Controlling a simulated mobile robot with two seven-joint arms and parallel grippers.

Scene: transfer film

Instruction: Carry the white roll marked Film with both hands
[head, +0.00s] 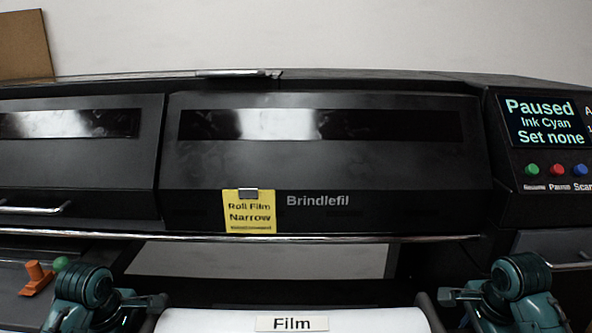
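The white roll marked Film (380,320) lies across the bottom middle of the head view, its label facing me. Only its upper part shows; the bottom edge of the picture cuts off the rest. My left gripper (147,303) is by the roll's left end and my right gripper (450,298) is by its right end. Dark parts show at both ends of the roll. The fingertips are not clear, so I cannot tell whether either gripper is shut on the roll or only beside it.
A wide black printer (330,180) fills the view behind the roll. A yellow note (249,212) reading Roll Film Narrow is clipped to its front. Its screen (541,121) reads Paused, Ink Cyan, Set none. An orange part (36,279) and a green ball (60,263) are at left.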

